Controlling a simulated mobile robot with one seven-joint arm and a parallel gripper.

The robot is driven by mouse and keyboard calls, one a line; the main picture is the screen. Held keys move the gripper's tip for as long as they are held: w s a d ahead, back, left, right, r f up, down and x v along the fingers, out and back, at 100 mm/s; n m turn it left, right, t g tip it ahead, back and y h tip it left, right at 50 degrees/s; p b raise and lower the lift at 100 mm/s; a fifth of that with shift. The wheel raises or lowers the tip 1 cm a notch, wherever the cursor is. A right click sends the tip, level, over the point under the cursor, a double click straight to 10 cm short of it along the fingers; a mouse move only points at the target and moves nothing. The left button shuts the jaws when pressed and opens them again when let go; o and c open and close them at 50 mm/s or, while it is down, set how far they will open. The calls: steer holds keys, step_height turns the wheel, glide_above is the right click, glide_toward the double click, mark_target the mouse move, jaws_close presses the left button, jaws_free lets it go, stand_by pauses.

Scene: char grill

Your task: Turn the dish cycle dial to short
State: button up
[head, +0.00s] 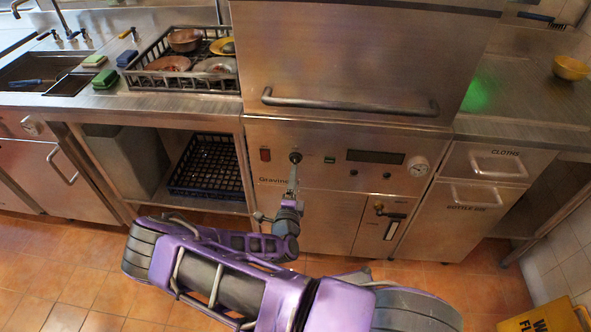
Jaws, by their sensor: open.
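The steel dishwasher front panel (320,170) stands ahead, below the hood with its long bar handle (345,106). My purple arm reaches up from below. My gripper (293,174) is open, with its slim grey fingers pointing up at the dial. The fingertips are at or just below the dial; I cannot tell whether they touch it. The dial's markings are too small to read.
Two small knobs (354,173) and a white gauge (418,167) are to the right on the panel. A dish rack (150,85) with bowls and plates stands on the left counter. A yellow sign (545,318) stands on the floor at lower right.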

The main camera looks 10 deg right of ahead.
steer(key=v, duration=1.1)
steer(key=shift+s, duration=0.3)
